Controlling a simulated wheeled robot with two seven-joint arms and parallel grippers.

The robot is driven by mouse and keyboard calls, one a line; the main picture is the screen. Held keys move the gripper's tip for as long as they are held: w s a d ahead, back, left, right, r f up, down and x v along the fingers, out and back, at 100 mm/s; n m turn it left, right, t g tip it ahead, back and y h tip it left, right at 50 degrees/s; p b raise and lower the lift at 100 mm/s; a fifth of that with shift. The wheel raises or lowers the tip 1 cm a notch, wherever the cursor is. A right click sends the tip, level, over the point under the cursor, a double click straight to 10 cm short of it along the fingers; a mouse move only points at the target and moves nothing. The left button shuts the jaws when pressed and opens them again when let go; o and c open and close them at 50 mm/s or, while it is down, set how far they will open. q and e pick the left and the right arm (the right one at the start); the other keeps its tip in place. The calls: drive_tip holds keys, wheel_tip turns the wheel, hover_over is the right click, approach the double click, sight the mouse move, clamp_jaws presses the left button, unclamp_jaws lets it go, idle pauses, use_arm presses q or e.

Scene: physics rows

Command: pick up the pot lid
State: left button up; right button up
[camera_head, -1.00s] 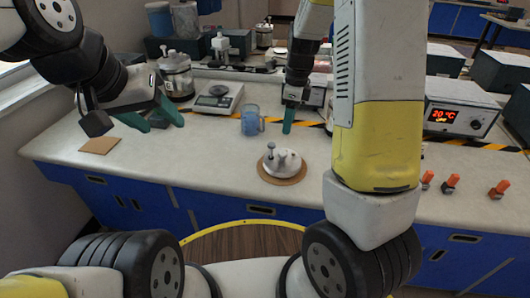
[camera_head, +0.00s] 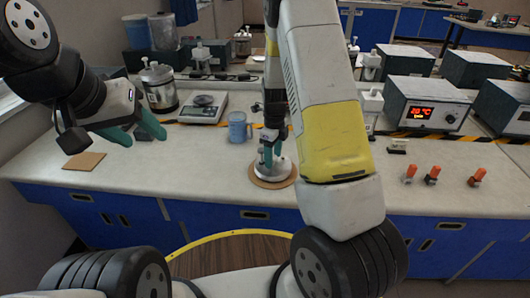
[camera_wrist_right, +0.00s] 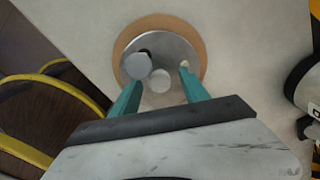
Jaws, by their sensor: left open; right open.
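The pot lid (camera_head: 282,174) is a pale grey disc lying on a round cork mat (camera_head: 258,183) on the bench. In the right wrist view, the lid (camera_wrist_right: 178,48) shows a round grey knob (camera_wrist_right: 138,65) and a whitish round part near its middle. My right gripper (camera_head: 268,158) is just over the lid, pointing down, with its teal fingers open; in the wrist view the fingers (camera_wrist_right: 159,80) are on either side of the whitish part. I cannot tell whether they touch it. My left gripper (camera_head: 145,134) is open and empty at the left, above the bench.
A blue mug (camera_head: 237,128) stands just behind the lid, with a scale (camera_head: 203,108) and a metal pot (camera_head: 159,88) further left. A square cork mat (camera_head: 84,160) lies front left. Orange-topped pieces (camera_head: 433,175) and a heater box (camera_head: 425,103) are at the right.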

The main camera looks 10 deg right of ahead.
clamp_jaws()
idle(1.4)
